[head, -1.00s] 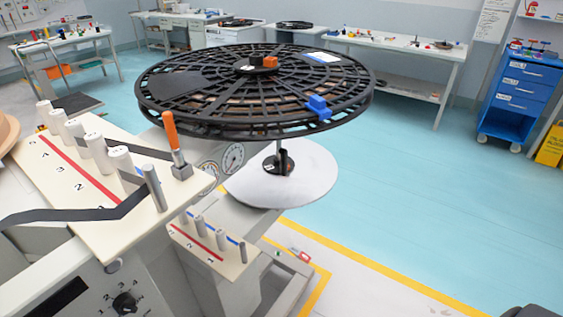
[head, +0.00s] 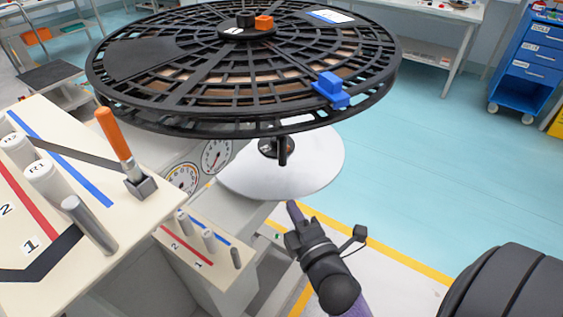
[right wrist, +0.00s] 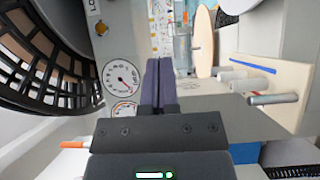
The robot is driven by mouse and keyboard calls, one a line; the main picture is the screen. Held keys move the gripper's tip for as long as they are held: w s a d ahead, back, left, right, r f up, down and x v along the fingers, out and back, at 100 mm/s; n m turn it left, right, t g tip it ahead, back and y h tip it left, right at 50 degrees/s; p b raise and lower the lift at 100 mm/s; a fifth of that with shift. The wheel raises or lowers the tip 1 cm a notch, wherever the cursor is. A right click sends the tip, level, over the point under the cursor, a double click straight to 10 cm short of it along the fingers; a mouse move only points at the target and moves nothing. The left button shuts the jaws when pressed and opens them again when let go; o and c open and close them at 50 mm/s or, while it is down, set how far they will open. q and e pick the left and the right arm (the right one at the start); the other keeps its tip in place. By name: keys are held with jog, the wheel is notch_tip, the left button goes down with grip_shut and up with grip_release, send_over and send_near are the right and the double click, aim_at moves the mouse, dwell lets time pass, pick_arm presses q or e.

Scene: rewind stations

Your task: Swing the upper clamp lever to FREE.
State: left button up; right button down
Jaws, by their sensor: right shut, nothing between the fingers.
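An orange-handled lever (head: 115,135) stands on a grey block at the right edge of the upper cream roller plate (head: 150,205), its handle leaning up and left. I take it as the upper clamp lever; no FREE mark can be read. My right gripper (head: 292,208) is in front of the white disc under the big reel, to the right of and apart from the lever. In the right wrist view its two dark fingers (right wrist: 159,85) are together with nothing between them. My left gripper is out of view.
The big black reel (head: 245,70), with a blue clip (head: 332,90) on its rim, overhangs the white disc (head: 310,165). A lower roller plate (head: 190,255) and dial gauges (head: 217,155) lie between lever and gripper.

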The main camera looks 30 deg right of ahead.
jog(key=b, duration=0.2)
send_near(282, 165)
jog(key=w+a+r, duration=0.3)
jog(key=w, duration=0.2)
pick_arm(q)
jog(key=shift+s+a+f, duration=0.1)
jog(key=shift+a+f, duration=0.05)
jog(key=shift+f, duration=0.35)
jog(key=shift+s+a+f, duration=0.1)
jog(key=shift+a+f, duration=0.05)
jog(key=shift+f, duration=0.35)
pick_arm(e)
jog(key=shift+w+d, duration=0.65)
jog(key=shift+d, duration=0.15)
jog(key=shift+w+d, duration=0.6)
jog(key=shift+d, duration=0.25)
jog(key=shift+f, duration=0.1)
